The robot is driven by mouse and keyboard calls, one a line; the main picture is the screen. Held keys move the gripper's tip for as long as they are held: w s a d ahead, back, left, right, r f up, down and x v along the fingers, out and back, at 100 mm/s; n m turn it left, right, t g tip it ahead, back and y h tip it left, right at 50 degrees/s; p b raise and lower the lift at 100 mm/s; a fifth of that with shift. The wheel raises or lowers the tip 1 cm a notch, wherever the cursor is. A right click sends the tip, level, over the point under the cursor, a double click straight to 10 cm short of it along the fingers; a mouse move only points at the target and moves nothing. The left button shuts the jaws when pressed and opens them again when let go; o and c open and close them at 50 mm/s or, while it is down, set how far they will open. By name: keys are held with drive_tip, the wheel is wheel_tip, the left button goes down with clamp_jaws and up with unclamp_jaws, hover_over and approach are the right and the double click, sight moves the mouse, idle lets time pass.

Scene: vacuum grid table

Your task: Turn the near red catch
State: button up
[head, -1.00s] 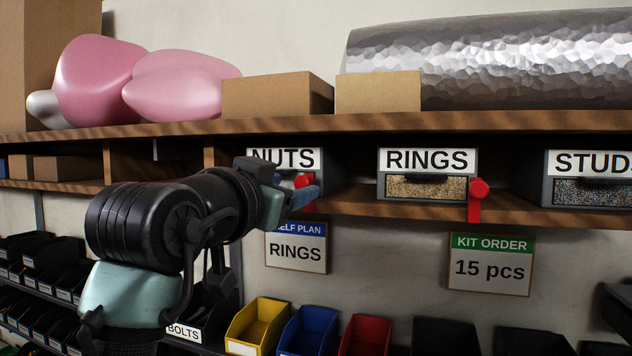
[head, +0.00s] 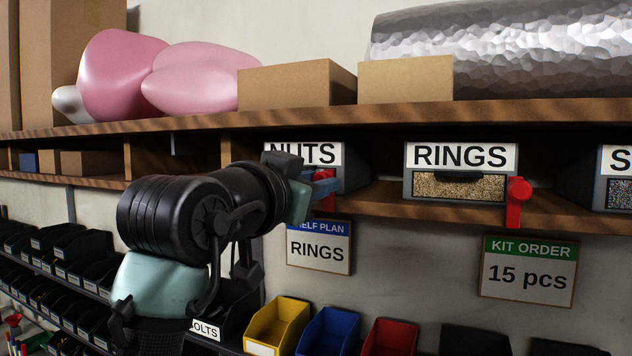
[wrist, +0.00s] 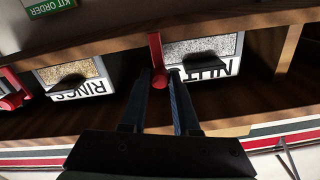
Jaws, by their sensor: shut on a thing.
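The near red catch (head: 326,203) is at the right front edge of the bin labelled NUTS (head: 303,154). Its arm hangs down, and my finger partly hides its round knob in the head view. In the wrist view, which is upside down, the red catch (wrist: 155,50) shows with its knob between my two fingertips. My gripper (head: 320,184) is shut on the catch's knob; its dark fingers also show in the wrist view (wrist: 159,77).
The RINGS bin (head: 459,186) has a second red catch (head: 517,203), also hanging down. The wooden shelf (head: 380,116) above carries cardboard boxes (head: 405,80) and a pink object (head: 122,75). Coloured bins (head: 332,330) stand below. Wall signs (head: 319,247) hang under the shelf.

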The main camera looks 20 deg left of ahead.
drive_tip(key=shift+d+m+b, duration=0.1)
drive_tip(key=shift+m+b, duration=0.2)
clamp_jaws()
drive_tip(key=shift+d+f+m+b, duration=0.65)
drive_tip(key=shift+m+b, duration=1)
drive_tip(key=shift+m, duration=1.2)
drive_tip(key=shift+d+f+m+b, duration=0.7)
drive_tip(key=shift+m+b, duration=0.9)
drive_tip(key=shift+m, duration=1.3)
drive_tip(key=shift+d+f+m+b, duration=0.65)
drive_tip(key=shift+m+b, duration=1)
drive_tip(key=shift+m, duration=1.2)
drive_tip(key=shift+f, duration=0.1)
drive_tip(key=o, duration=0.9)
unclamp_jaws()
drive_tip(key=shift+s, duration=0.1)
